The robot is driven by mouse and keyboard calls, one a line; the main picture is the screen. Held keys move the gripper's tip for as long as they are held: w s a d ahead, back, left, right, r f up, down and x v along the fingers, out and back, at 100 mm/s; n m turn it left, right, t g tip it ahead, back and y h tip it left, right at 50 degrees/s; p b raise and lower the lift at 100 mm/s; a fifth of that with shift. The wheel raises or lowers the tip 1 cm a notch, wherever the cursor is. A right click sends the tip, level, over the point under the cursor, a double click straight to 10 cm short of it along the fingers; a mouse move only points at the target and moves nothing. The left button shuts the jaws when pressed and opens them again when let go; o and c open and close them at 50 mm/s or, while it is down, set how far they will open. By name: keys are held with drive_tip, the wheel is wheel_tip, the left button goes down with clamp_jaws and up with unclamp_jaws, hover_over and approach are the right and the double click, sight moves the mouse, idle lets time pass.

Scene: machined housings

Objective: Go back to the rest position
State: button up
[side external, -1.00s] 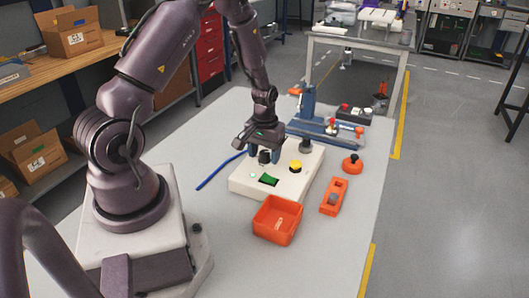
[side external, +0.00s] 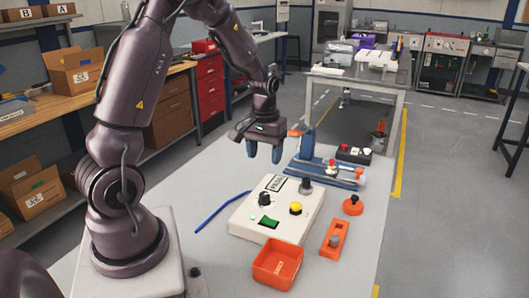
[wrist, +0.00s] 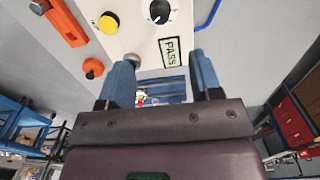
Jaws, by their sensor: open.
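My gripper (side external: 263,152) is open and empty, with two blue fingers pointing down. It hangs in the air above the back part of a white control box (side external: 250,221), apart from it. The box carries a black knob (side external: 265,199), a yellow button (side external: 295,208), a green switch (side external: 268,222), a dark grey knob (side external: 305,187) and a PASS label (side external: 277,184). In the wrist view, the fingers (wrist: 161,82) stand apart, with the PASS label (wrist: 171,52) and black knob (wrist: 158,11) beyond them.
An orange bin (side external: 277,265) stands in front of the box. An orange block (side external: 334,240) and a red-orange knob-like part (side external: 353,206) lie to the right. A blue fixture (side external: 325,172) is behind. A blue cable (side external: 220,212) lies left. The table's right front is clear.

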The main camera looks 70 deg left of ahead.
drive_tip(key=s+d+r+m+t, duration=0.2)
drive_tip(key=s+d+r+m, duration=0.2)
drive_tip(key=d+r, duration=0.4)
drive_tip(key=s+d+r+m+t, duration=0.3)
drive_tip(key=s+d+r+m, duration=0.1)
drive_tip(key=s+d+r, duration=0.3)
drive_tip(key=shift+s+d+r+m+t, duration=0.35)
drive_tip(key=shift+d+r, duration=0.85)
drive_tip(key=shift+d, duration=1.15)
drive_tip(key=shift+w, duration=0.1)
